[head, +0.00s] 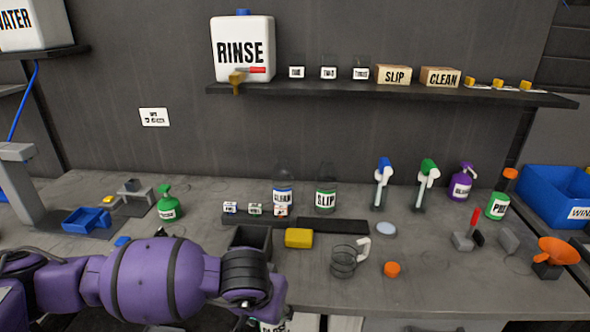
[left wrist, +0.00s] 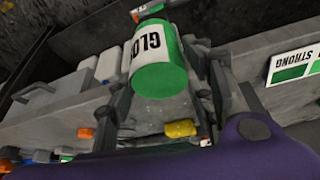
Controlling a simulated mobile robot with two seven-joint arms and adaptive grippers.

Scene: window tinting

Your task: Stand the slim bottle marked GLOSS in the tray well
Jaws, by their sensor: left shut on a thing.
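The slim bottle marked GLOSS (left wrist: 160,75) is green with a white label and black letters, of which "GLO" can be read in the left wrist view. My left gripper (left wrist: 165,48) is shut on it, one finger on each side. In the head view, my purple left arm reaches in from the left over the bench front, and the gripper is mostly hidden behind it. Part of a white label (head: 275,325) shows below the wrist at the bottom edge. A dark open-topped box (head: 250,238), possibly the tray well, stands just beyond my wrist, partly covered. My right gripper is out of view.
A dark strip (head: 345,226) with small labelled containers lies behind.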

